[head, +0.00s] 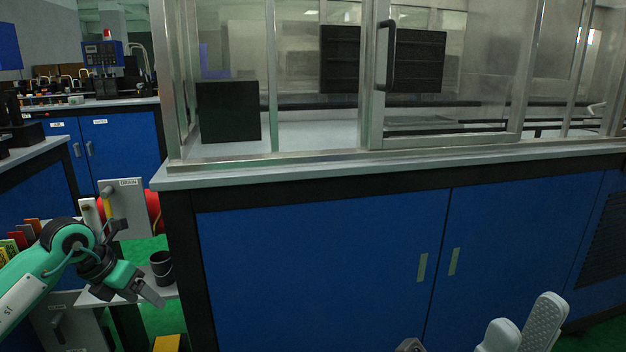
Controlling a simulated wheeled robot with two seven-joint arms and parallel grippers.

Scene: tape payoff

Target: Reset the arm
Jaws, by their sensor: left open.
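My left arm comes in from the left edge, and its gripper (148,290) is low at the left, in front of a small grey shelf. The gripper is open and I see nothing between its fingers. It points down and to the right, near a dark cup (162,268). My right gripper cannot be made out in the head view. A small grey piece (409,346) pokes in at the bottom edge, too cut off to identify.
A blue cabinet (320,265) with a glass enclosure (450,120) fills the middle and right. A grey panel marked DRAIN (128,210) and a red cylinder (153,210) stand behind my left arm. Pale grey rounded pieces (544,322) stand at the lower right.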

